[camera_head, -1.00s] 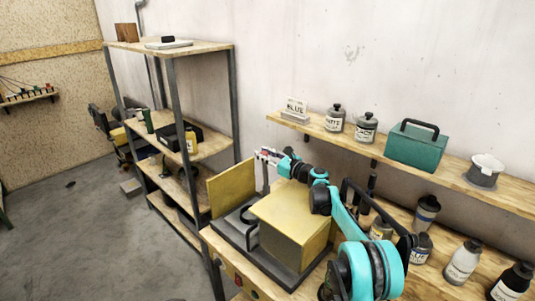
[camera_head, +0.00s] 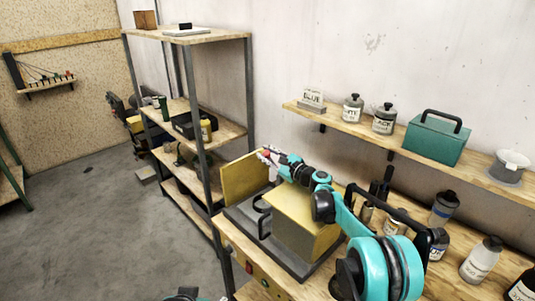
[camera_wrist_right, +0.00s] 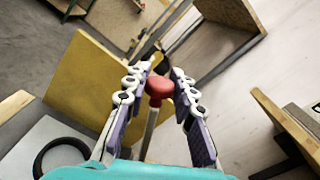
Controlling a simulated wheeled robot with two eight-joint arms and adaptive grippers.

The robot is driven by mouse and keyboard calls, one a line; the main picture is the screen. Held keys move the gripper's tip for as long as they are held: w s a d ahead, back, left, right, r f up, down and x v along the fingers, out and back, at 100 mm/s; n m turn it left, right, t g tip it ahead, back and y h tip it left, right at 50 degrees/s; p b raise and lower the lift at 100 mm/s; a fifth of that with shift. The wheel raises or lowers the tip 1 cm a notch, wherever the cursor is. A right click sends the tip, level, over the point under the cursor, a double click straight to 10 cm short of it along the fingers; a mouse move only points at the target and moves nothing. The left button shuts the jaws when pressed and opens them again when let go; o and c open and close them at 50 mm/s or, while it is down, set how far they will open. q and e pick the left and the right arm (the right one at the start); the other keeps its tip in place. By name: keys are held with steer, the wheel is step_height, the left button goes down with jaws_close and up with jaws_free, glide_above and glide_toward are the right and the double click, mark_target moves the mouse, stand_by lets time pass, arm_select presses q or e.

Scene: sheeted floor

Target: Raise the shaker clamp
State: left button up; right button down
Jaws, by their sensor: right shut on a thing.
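The shaker (camera_head: 297,222) stands on the bench, with a yellow box-like body, a dark base and a black loop handle. An upright yellow panel (camera_head: 240,180) stands at its left side. The clamp shows as a red knob (camera_wrist_right: 160,88) on a thin metal rod in the right wrist view. My right gripper (camera_head: 268,157) is at this knob, above the shaker beside the panel's top right corner. Its two fingers (camera_wrist_right: 158,92) are shut on the knob, one on each side. The rod's lower end is hidden. Only a teal and black bit of my left arm shows at the bottom edge.
A wall shelf (camera_head: 400,142) behind holds bottles, a BLUE sign, a teal toolbox (camera_head: 437,138) and a white cup (camera_head: 510,163). More bottles (camera_head: 481,258) stand at the bench's right. A metal rack (camera_head: 195,85) is at the left. The floor (camera_head: 100,220) there is open.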

steer(key=c, duration=1.3)
jaws_free()
steer(key=shift+o, duration=0.2)
steer(key=v, duration=1.2)
